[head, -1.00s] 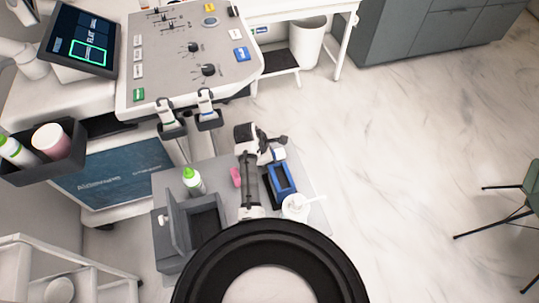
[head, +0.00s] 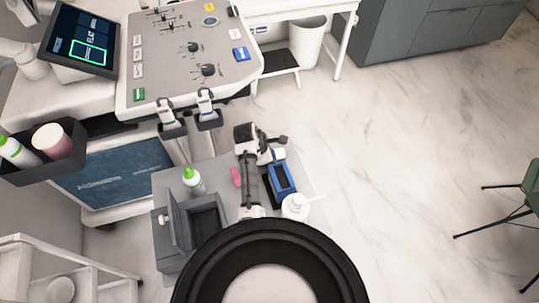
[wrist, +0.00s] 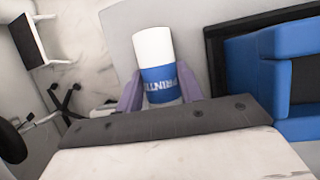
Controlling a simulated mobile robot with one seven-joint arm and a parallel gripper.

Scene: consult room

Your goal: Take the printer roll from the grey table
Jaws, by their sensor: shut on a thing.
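The printer roll (wrist: 158,72) is a white cylinder with a blue label bearing white letters. In the wrist view it stands between the two purple-grey fingers of my gripper (wrist: 160,92), which is shut on its sides. In the head view my gripper (head: 278,146) is over the far right part of the grey table (head: 215,172), with the small white and blue roll (head: 279,155) at it. I cannot tell whether the roll still touches the table. My arm and its big dark link hide the table's near part.
A blue box-like holder (head: 283,178) stands close to the roll, and it also fills the right of the wrist view (wrist: 275,70). A white pump bottle (head: 295,207), a pink item (head: 236,177), a green-capped bottle (head: 193,181) and a dark grey open box (head: 205,220) are nearby. Open floor lies right.

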